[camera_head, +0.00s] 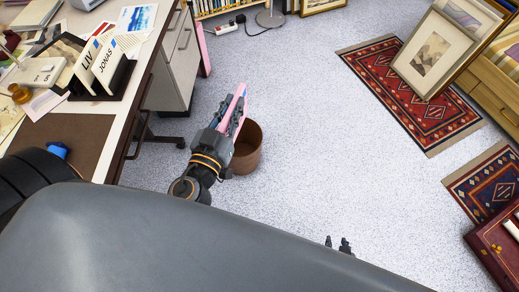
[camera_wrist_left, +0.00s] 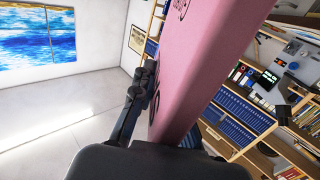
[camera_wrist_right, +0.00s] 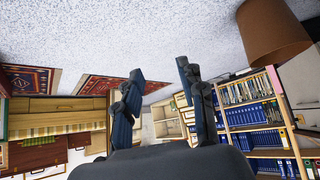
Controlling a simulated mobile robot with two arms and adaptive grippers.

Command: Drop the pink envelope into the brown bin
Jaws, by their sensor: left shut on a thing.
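The pink envelope (camera_head: 237,105) is gripped in my left gripper (camera_head: 230,115), standing on edge and tilted. In the left wrist view the envelope (camera_wrist_left: 195,60) rises large between the fingers, with dark marks on its face. The brown bin (camera_head: 248,148) stands on the floor right beside and partly behind the left gripper, which hides some of its rim and left side. Its inside is mostly hidden. The bin also shows in the right wrist view (camera_wrist_right: 272,35). My right gripper (camera_wrist_right: 158,90) is open and empty; only its fingertips show in the head view (camera_head: 339,244).
A desk (camera_head: 125,110) with letter holder and papers is at the left, with a drawer unit (camera_head: 180,55) beneath. The speckled floor (camera_head: 320,130) between is clear.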

